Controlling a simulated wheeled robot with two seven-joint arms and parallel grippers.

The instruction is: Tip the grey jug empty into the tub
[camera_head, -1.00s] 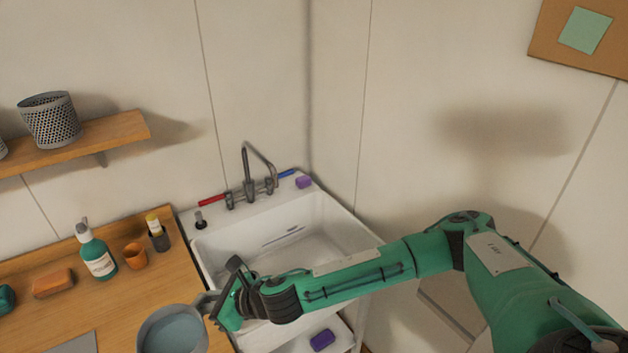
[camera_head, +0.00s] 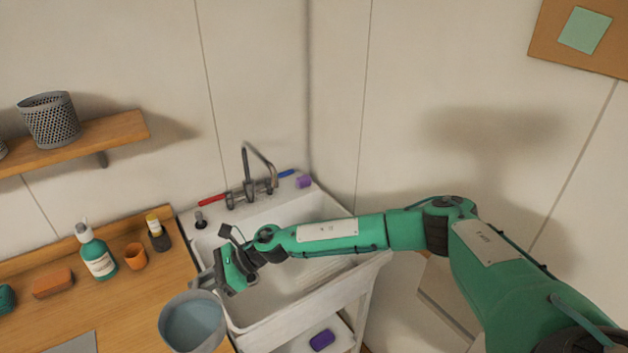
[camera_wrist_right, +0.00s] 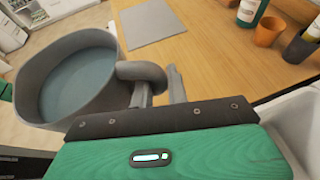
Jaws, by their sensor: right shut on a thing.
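The grey jug (camera_head: 192,322) holds blue-grey liquid and is near upright, at the counter's right front edge, close to the tub. My right gripper (camera_head: 212,280) is shut on the jug's handle, at the jug's upper right side. In the right wrist view the jug (camera_wrist_right: 110,98) shows at the left with liquid inside, and its handle (camera_wrist_right: 142,72) lies at the gripper's fingers (camera_wrist_right: 160,88). The white tub (camera_head: 280,300) is the sink basin right of the jug, partly hidden by my right arm. My left gripper is not in view.
A tap (camera_head: 248,180) stands behind the tub. A purple block (camera_head: 322,340) lies below the tub.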

